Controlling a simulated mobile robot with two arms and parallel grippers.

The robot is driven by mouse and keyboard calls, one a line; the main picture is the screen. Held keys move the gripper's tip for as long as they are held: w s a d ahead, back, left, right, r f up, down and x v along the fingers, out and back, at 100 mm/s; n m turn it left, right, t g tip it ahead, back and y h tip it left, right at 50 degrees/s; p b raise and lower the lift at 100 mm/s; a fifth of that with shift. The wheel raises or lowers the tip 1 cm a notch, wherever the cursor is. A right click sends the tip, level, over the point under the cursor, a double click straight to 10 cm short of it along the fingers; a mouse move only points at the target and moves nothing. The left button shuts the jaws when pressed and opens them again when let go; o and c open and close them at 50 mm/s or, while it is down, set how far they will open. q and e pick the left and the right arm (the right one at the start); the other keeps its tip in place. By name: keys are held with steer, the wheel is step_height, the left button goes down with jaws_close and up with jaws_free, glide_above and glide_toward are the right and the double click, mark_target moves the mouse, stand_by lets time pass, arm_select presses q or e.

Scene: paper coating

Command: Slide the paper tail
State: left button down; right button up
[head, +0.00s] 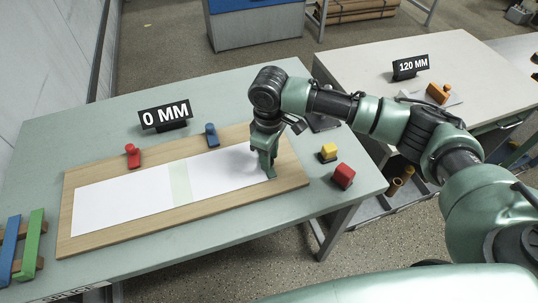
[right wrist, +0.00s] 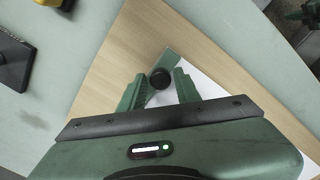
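A long white paper strip (head: 120,198) with a pale green band (head: 180,184) lies flat on a wooden board (head: 85,233). My right gripper (head: 267,172) points down over the right end of the paper. In the right wrist view the gripper (right wrist: 160,92) has its two green fingers apart, one on each side of a black round knob (right wrist: 160,78). Gaps seem to show between knob and fingers. The paper (right wrist: 212,90) and a green strip-like piece (right wrist: 165,60) show there beside the knob. In the head view the gripper hides the knob. My left gripper is not seen.
A red-handled piece (head: 133,156) and a blue one (head: 211,135) stand at the board's far edge. A 0 MM sign (head: 165,115) is behind. Yellow (head: 328,152) and red (head: 343,176) blocks sit right. A second table (head: 450,70) holds a 120 MM sign (head: 410,67).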

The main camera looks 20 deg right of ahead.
jaws_close()
steer(key=shift+r, duration=0.1)
stand_by(1.1)
